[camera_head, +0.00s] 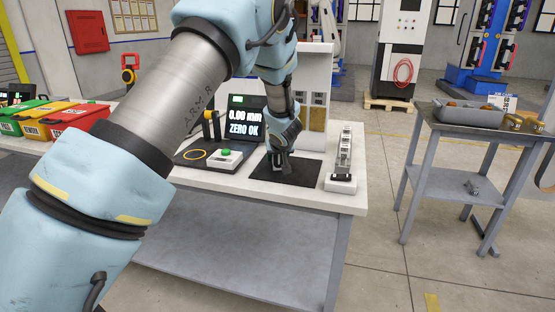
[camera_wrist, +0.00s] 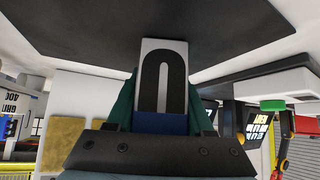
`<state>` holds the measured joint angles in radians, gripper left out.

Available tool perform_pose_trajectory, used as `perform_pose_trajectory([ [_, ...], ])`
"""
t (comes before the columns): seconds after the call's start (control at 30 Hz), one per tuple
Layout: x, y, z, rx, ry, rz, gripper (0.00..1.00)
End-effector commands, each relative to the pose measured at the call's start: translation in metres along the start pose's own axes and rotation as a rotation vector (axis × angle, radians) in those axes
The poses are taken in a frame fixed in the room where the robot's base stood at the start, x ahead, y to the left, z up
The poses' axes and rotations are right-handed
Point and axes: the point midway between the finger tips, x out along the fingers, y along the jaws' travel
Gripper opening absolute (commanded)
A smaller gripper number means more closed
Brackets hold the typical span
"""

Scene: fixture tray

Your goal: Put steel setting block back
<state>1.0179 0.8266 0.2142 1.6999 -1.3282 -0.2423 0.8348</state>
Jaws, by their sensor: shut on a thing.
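My gripper (camera_head: 281,158) points down over the dark mat (camera_head: 300,176) on the white workbench in the head view. In the wrist view my gripper (camera_wrist: 163,105) is shut on a pale block, apparently the steel setting block (camera_wrist: 145,58), with a black loop mark on its face. Its lower part is hidden by my gripper. The dark mat (camera_wrist: 90,35) also shows in the wrist view, at the block's far end; I cannot tell whether they touch.
A display reading 0.00 mm and ZERO OK (camera_head: 244,122) stands left of my gripper, with a green-button box (camera_head: 224,159) before it. A pale upright panel (camera_head: 313,120) stands behind. Red, yellow and green bins (camera_head: 80,120) are far left. A grey side table (camera_head: 480,122) stands right across open floor.

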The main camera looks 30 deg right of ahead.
Motion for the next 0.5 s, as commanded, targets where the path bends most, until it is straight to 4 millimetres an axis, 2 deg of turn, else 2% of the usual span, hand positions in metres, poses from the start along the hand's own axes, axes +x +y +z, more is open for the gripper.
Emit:
perform_pose_trajectory([
  [0.2, 0.0015, 0.0001, 0.0002, 0.0, 0.003, 0.0, 0.0],
  [0.23, 0.0022, 0.0, 0.0022, 0.001, 0.0, 0.0, 0.53],
  [0.5, 0.0017, 0.0, 0.0018, 0.0, 0.0, 0.0, 0.82],
])
